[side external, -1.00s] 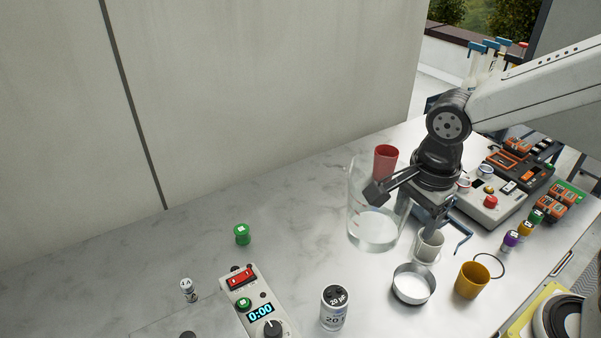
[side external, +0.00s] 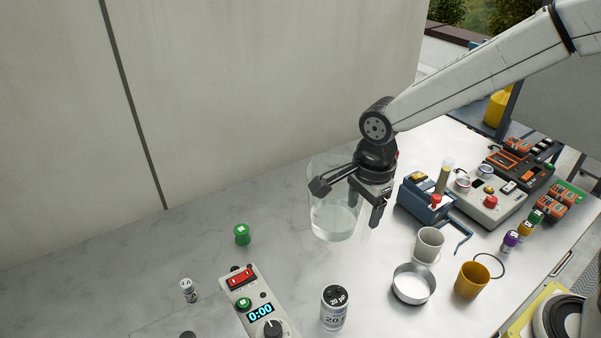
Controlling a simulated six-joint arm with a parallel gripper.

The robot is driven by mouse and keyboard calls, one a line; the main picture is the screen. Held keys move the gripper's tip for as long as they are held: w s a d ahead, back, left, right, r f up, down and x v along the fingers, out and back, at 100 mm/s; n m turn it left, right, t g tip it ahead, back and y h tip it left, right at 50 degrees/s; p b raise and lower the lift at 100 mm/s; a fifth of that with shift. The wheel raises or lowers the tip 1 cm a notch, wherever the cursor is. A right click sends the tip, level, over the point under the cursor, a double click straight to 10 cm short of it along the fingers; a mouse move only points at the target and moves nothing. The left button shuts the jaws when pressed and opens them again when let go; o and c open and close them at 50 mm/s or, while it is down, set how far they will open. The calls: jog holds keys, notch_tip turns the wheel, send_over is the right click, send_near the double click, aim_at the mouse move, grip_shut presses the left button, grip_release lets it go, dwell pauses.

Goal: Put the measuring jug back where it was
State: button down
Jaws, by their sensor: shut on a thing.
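The measuring jug (side external: 334,222) is a clear, see-through vessel with a paler band near its base. It is upright in the middle of the view, over the grey worktop. My gripper (side external: 349,201) is shut on the jug, with one finger across its upper part and the other at its right side. The gripper and wrist hide part of the jug's rim and right side. I cannot tell whether the jug's base touches the worktop.
A grey cup (side external: 430,240), a shallow metal dish (side external: 413,288) and a yellow cup (side external: 472,281) stand to the right. A blue device (side external: 427,205) is behind them. A labelled canister (side external: 334,309), a timer (side external: 258,308) and a green spool (side external: 242,234) are in front and left. The left worktop is mostly clear.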

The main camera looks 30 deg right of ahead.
aim_at(339, 228)
jog(key=shift+w+a+f, duration=0.25)
jog(key=shift+w+f, duration=0.8)
jog(key=shift+f, duration=0.25)
jog(key=shift+w+a+f, duration=0.25)
jog(key=shift+w+f, duration=0.8)
jog(key=shift+f, duration=0.2)
jog(key=shift+w+f, duration=0.2)
jog(key=shift+f, duration=0.05)
jog(key=shift+a+f, duration=0.1)
jog(key=shift+f, duration=1.65)
grip_release()
notch_tip(339, 228, up, 12)
jog(key=shift+s, duration=0.35)
